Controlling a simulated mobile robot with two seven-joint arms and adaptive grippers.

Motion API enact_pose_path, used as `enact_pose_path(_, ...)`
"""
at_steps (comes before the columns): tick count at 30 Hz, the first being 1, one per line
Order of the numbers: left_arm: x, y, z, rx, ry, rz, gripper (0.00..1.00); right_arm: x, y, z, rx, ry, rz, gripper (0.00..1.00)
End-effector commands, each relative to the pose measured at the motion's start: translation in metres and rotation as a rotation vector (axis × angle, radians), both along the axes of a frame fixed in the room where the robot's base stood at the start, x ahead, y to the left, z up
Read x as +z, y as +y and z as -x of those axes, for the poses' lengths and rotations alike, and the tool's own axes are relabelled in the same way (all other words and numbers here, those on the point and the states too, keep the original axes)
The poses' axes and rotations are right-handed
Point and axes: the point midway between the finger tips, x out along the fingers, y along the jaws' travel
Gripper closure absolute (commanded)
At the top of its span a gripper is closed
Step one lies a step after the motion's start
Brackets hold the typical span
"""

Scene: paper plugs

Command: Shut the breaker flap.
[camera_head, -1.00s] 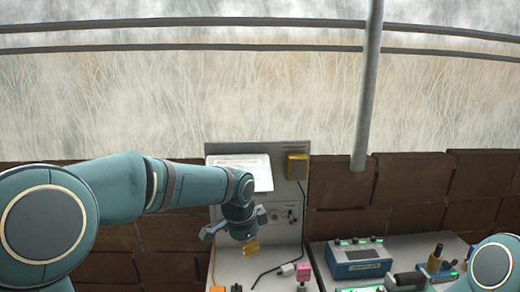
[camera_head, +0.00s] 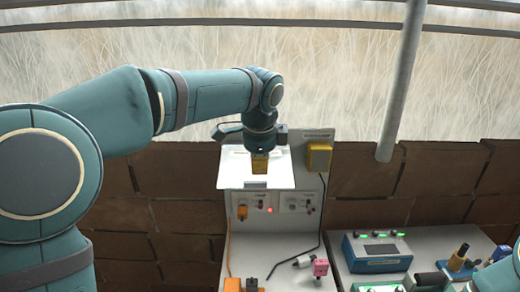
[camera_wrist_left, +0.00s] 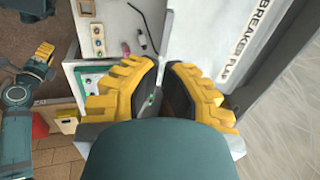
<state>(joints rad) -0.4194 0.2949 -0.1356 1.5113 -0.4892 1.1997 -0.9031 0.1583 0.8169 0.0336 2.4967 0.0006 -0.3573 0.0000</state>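The breaker flap (camera_head: 228,172) is a white panel on the upright board, standing raised above the sockets, which are uncovered. In the left wrist view, a white surface with lettering that reads "BREAKER FL…" (camera_wrist_left: 252,35) lies past my fingers. My left gripper (camera_head: 260,165) points down over the middle of the flap and hides part of it.
A yellow box (camera_head: 319,157) is on the board right of the flap, with a black cable hanging down. Below are a red light (camera_head: 270,210), an orange plug (camera_head: 242,212) and a pink plug (camera_head: 320,267). A blue device (camera_head: 377,252) stands at right.

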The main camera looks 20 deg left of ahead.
Motion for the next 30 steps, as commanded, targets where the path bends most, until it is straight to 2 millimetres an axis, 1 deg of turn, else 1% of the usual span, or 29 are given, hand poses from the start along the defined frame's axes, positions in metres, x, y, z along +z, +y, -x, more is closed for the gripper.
enact_pose_path(1,-0.011,0.001,-0.003,0.002,0.002,-0.001,1.00,-0.001,0.000,0.000,0.000,0.000,0.000,0.69)
enact_pose_path(6,-0.037,0.003,-0.011,0.001,0.002,0.000,1.00,-0.001,0.000,0.000,0.000,0.000,0.000,0.69)
enact_pose_path(9,-0.048,0.005,-0.014,0.001,0.001,0.000,1.00,-0.001,0.000,0.000,0.000,0.000,0.000,0.69)
enact_pose_path(12,-0.054,0.005,-0.017,0.001,0.000,0.001,1.00,-0.001,0.000,0.000,0.000,0.000,0.000,0.69)
enact_pose_path(16,-0.058,0.005,-0.018,0.001,0.000,0.001,1.00,-0.001,0.000,0.000,0.000,0.000,0.000,0.69)
enact_pose_path(26,-0.058,0.005,-0.018,0.001,-0.001,0.001,1.00,-0.001,0.000,0.000,0.000,0.000,0.000,0.69)
enact_pose_path(30,-0.060,0.005,-0.022,0.000,-0.012,-0.002,1.00,-0.004,0.000,0.000,0.000,-0.001,0.000,0.69)
